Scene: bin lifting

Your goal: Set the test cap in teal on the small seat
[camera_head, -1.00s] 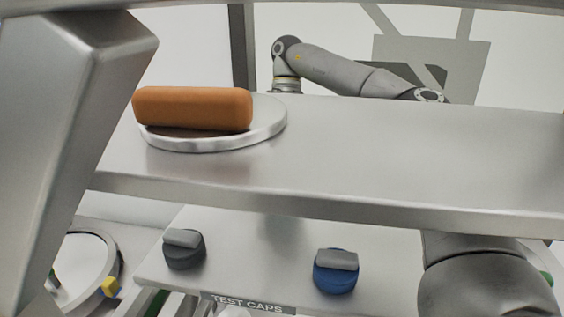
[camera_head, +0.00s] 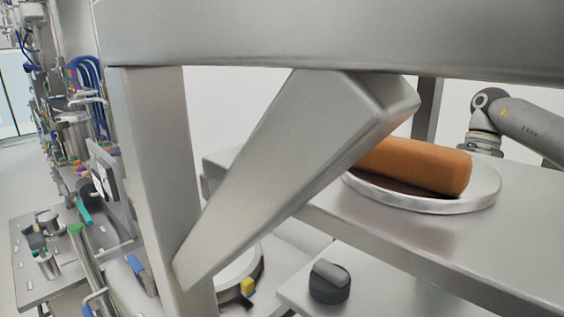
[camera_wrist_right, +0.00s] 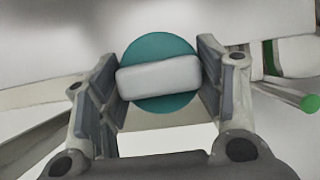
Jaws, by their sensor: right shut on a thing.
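The teal test cap (camera_wrist_right: 160,52), a round teal disc with a pale grey bar across it, shows in the right wrist view. My right gripper (camera_wrist_right: 160,77) is shut on it, with one finger pad at each end of the bar. In the head view neither of my grippers shows. A pale round fitting with a yellow clamp (camera_head: 247,286) stands low, partly hidden behind a metal post and brace. I cannot tell whether it is the small seat.
A dark grey cap (camera_head: 329,283) sits on the lower shelf. An orange cylinder (camera_head: 425,165) lies on a round metal plate (camera_head: 440,206) on the upper shelf. A slanted metal brace (camera_head: 290,170) blocks part of the view. A cluttered bench (camera_head: 45,290) stands at left.

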